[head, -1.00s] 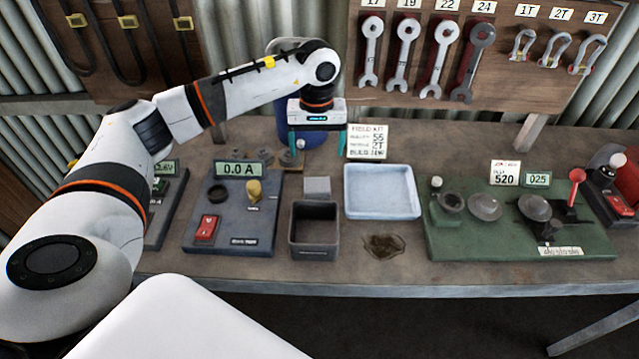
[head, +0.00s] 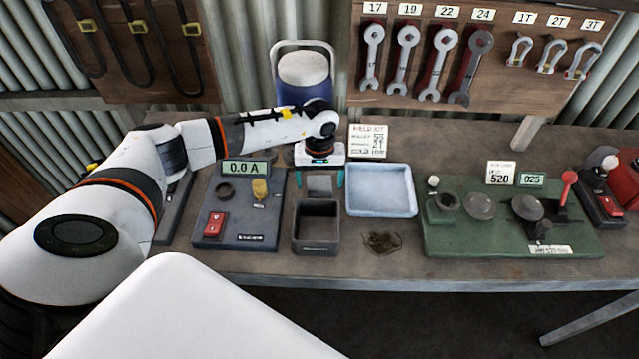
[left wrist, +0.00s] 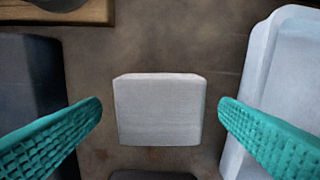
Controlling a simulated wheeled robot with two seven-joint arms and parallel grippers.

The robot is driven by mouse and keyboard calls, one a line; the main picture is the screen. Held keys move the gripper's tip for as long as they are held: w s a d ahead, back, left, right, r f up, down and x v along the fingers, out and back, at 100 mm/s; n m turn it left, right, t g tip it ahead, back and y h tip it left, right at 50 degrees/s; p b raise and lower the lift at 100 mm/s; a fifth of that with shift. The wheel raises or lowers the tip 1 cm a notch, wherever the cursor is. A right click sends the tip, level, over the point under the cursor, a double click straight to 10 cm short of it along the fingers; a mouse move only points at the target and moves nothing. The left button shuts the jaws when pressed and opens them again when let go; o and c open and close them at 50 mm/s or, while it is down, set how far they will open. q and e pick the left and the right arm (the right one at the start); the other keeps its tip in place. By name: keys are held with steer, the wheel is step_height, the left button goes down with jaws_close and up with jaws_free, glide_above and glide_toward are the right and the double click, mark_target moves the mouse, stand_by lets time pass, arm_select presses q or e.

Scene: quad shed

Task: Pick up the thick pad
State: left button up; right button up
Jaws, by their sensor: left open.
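The thick pad (left wrist: 159,108) is a pale grey square block lying flat on the bench. In the head view the pad (head: 319,186) lies just behind the dark open box and left of the pale blue tray. My left gripper (head: 320,180) is above the pad, pointing down. In the left wrist view my left gripper's (left wrist: 160,120) teal ribbed fingers are open, one on each side of the pad, with gaps between fingers and pad. Its exact height above the bench is hard to tell. My right gripper is not in view.
The dark open box (head: 316,247) stands close in front of the pad. The pale blue tray (head: 381,211) is close on the right, and the grey meter panel (head: 236,234) is on the left. A blue container (head: 304,92) stands behind.

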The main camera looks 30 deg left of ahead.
mark_target(320, 182)
arm_select(q)
steer(key=shift+c, duration=0.6)
steer(key=c, duration=1)
steer(key=shift+o, duration=0.2)
steer(key=shift+r, duration=0.1)
step_height(320, 182, up, 10)
steer(key=b, duration=0.3)
